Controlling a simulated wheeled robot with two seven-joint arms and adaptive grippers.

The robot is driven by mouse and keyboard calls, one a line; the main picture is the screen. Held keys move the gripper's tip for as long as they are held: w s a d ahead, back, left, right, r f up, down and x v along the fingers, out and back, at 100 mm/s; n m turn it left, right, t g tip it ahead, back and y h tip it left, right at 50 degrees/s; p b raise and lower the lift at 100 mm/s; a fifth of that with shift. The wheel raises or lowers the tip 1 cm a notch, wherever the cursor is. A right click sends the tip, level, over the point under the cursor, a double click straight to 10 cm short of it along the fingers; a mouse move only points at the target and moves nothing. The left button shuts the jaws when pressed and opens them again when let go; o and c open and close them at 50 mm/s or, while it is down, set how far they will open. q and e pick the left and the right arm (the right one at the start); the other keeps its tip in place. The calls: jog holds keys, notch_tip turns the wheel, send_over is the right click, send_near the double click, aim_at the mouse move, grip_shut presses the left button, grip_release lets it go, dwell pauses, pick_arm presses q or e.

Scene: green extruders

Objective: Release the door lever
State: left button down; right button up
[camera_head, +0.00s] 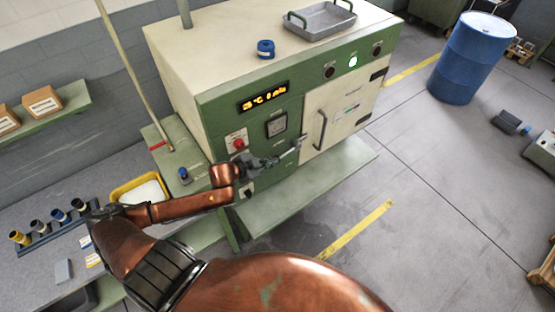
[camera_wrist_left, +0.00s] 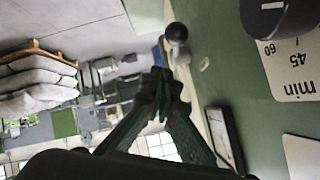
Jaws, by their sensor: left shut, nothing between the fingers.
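The cream oven door (camera_head: 345,105) is set in the front of a green and cream machine and looks closed, with a dark bar handle (camera_head: 321,130) near its left edge. A slim grey lever (camera_head: 292,147) sticks out by the door's lower left edge. My left gripper (camera_head: 268,162) is at the machine front, by the lever. In its wrist view the fingers (camera_wrist_left: 160,88) are together and empty. Whether they touch the lever I cannot tell. My right gripper is not in view.
A red button (camera_head: 238,143), a timer dial (camera_head: 277,126) and a lit display (camera_head: 264,95) are left of the door. A green ledge (camera_head: 310,187) runs below. A yellow bin (camera_head: 125,188) stands left. A blue barrel (camera_head: 470,60) stands right, with open floor between.

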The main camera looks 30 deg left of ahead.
pick_arm(q)
jog(key=shift+f+v, duration=0.25)
jog(key=shift+v, duration=2.2)
jog(key=shift+s, duration=0.1)
